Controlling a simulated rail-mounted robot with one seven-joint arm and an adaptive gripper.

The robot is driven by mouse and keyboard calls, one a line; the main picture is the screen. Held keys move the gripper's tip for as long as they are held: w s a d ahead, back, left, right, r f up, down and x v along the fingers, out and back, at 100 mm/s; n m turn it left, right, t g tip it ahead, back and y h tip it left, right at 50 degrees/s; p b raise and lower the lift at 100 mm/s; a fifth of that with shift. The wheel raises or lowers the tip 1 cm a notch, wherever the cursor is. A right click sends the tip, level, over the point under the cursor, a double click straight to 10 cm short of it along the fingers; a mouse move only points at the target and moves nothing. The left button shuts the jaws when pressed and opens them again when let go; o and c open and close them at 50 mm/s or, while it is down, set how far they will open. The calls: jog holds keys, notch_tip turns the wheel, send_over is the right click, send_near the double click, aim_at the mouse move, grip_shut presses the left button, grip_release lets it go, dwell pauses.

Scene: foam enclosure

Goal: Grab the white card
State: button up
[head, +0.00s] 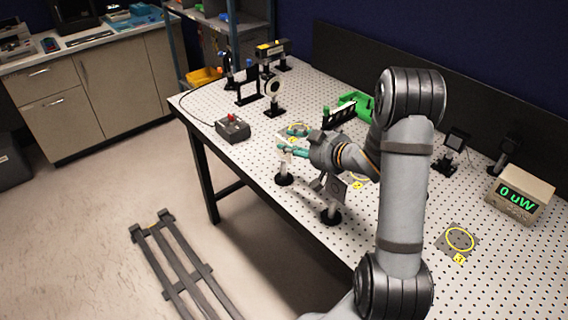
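My gripper (289,148) is over the front part of the perforated table, pointing left with teal fingertips. The fingertips are at the top of a short pale post (285,166) on a round black base; I cannot tell whether they touch it or hold anything. I cannot clearly make out a white card; it may be hidden by the gripper or too small to tell. A grey square plate (335,187) on a post stands just below and right of the gripper.
A control box (233,127) with a red button stands to the left. Black optic mounts (247,85) stand behind it. A green holder (355,104) is behind my arm. A power meter (520,198) reading 0 uW and a yellow ring mark (460,238) are at right.

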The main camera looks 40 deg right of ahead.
aim_at(285, 158)
jog(key=x, duration=0.3)
jog(key=shift+w+a+f+p, duration=0.1)
jog(key=shift+w+f+p, duration=0.05)
jog(key=shift+w+p, duration=0.2)
jog(key=shift+s, duration=0.15)
jog(key=shift+c, duration=1.3)
grip_shut()
